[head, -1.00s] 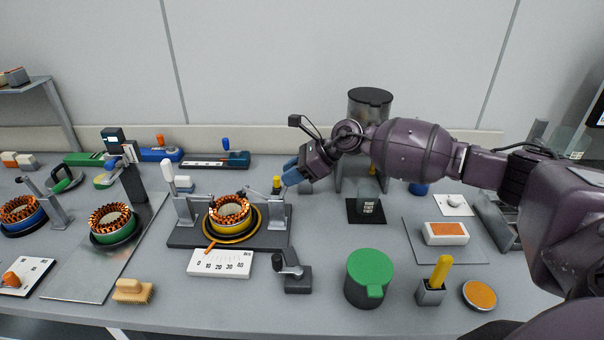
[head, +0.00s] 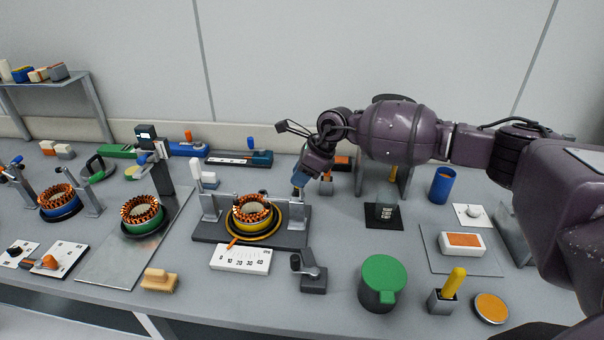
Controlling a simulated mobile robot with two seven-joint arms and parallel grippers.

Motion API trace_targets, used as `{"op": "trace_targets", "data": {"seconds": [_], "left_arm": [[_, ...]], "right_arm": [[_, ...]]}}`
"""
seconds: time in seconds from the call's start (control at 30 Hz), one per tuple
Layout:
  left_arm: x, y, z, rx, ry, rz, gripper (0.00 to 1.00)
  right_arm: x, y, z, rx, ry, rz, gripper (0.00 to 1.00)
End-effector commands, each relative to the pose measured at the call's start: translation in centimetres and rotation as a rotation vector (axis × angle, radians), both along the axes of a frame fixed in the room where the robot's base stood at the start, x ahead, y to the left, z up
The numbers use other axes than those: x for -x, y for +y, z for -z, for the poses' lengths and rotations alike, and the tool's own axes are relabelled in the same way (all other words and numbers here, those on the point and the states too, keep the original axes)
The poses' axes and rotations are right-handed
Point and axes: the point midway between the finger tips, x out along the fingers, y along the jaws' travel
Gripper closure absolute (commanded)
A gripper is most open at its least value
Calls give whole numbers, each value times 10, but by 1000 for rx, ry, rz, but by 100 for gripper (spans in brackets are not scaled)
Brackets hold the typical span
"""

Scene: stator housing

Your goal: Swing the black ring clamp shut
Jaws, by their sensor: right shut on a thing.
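A copper-wound stator in a yellow housing (head: 254,214) sits on a dark grey fixture base (head: 207,239) between two grey posts. A dark ring shows around the housing's foot, with a yellow rim; how far the black ring clamp is closed cannot be made out. My right gripper (head: 297,191) points down at the fixture's right post (head: 296,215). Its jaws are shut on a small upright handle there, mostly hidden by the fingers. My left gripper is out of view.
A white scale plate (head: 240,260) and a grey crank block (head: 309,272) stand in front of the fixture. A green-housed stator (head: 143,218) is to the left. A green-lidded canister (head: 382,283) and a black mat (head: 383,217) lie to the right.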

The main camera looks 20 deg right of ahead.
Motion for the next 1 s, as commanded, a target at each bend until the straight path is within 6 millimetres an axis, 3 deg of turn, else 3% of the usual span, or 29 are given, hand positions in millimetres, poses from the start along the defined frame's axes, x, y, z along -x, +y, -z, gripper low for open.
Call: {"op": "trace_targets", "data": {"seconds": [0.2, 0.23, 0.4, 0.77, 1.0], "left_arm": [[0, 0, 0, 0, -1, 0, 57], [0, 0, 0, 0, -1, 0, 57], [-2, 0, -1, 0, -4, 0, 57], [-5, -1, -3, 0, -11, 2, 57], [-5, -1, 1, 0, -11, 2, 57]], "right_arm": [[0, 0, 1, 2, 1, -1, 100], [0, 0, 1, 2, 1, -1, 71], [0, 0, 1, 1, 0, -1, 47], [1, -2, -4, -1, -1, -1, 47], [10, -18, -35, 1, -3, -1, 47]]}}
